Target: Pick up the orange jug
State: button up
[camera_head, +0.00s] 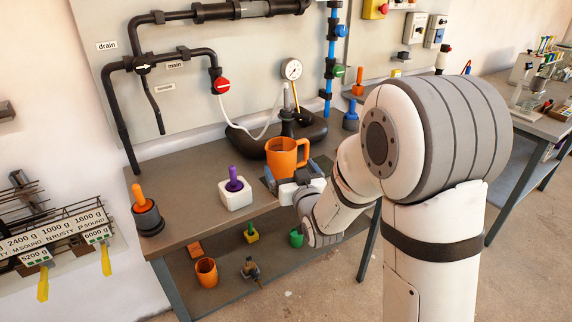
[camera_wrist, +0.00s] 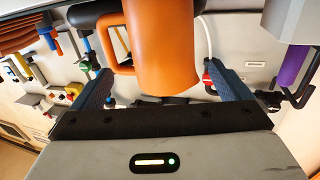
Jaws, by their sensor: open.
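The orange jug (camera_head: 283,161) stands upright on the bench top near its front edge, with its handle on the right in the head view. Its lower part is hidden by my gripper (camera_head: 296,174), which is in front of it at bench height. In the wrist view the jug (camera_wrist: 166,55) fills the space ahead of and between the two blue-grey fingers, its handle to the left. My gripper (camera_wrist: 158,72) is open, with a visible gap beside the jug body on each side. I cannot tell how far the fingertips reach around it.
A white block with a purple peg (camera_head: 236,191) stands left of the jug. A dark holder with an orange handle (camera_head: 148,217) is farther left. A black ring-shaped base with a gauge (camera_head: 291,69) is behind. An orange cup (camera_head: 206,271) is on the lower shelf.

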jog(key=x, duration=0.4)
jog(key=p+x, duration=0.1)
jog(key=x, duration=0.2)
jog(key=shift+a+f, duration=0.25)
jog(key=shift+f, duration=0.15)
jog(key=c, duration=1.3)
